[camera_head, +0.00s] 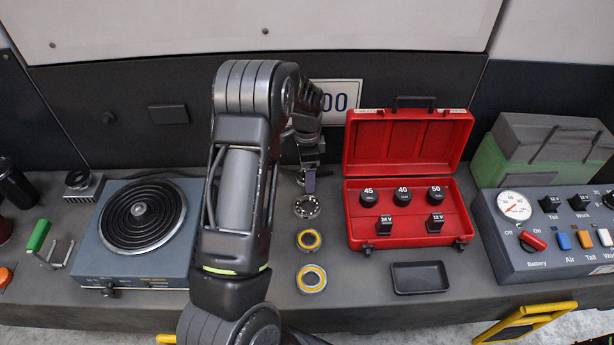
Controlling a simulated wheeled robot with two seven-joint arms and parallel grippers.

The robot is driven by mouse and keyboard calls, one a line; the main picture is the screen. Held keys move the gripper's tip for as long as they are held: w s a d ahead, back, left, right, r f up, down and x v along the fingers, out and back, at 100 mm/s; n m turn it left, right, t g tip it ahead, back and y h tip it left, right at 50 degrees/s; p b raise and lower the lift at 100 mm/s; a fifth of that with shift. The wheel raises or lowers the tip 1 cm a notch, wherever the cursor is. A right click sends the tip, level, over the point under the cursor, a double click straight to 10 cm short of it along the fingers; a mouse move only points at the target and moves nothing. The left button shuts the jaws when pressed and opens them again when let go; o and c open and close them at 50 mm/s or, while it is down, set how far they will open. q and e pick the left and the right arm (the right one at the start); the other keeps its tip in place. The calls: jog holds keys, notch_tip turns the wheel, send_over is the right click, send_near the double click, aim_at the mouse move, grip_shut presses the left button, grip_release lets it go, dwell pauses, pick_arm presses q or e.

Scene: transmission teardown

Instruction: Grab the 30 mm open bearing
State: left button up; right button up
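A dark metal ring with visible balls, apparently the open bearing (307,206), lies flat on the bench right of my arm. Its size cannot be read. Two yellow-ringed bearings lie in front of it, a smaller one (309,240) and a larger one (311,279). My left gripper (310,184) points down just behind the open bearing in the picture, with a purplish finger showing. Its height above the bench and its finger gap are unclear, and I see nothing held in it. My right gripper is not in view.
An open red case (358,232) with black pieces marked 45, 40 and 50 stands right of the bearings. A small black tray (420,290) lies in front of it. A hot plate (90,262) is on the left, a control box (500,250) on the right.

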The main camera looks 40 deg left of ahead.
pick_arm(q)
jog(key=shift+c, duration=0.5)
jog(key=c, duration=1.5)
jog(key=shift+r, duration=0.1)
jog(key=shift+c, duration=0.2)
jog(key=shift+s+d+r, duration=0.1)
jog(key=shift+d+r, duration=0.05)
jog(key=shift+r, duration=0.35)
notch_tip(320, 180, up, 6)
jog(key=s+d+b, duration=0.2)
jog(key=s+d, duration=1)
jog(key=s, duration=0.3)
jog(key=shift+d, duration=0.3)
jog(key=shift+f, duration=0.1)
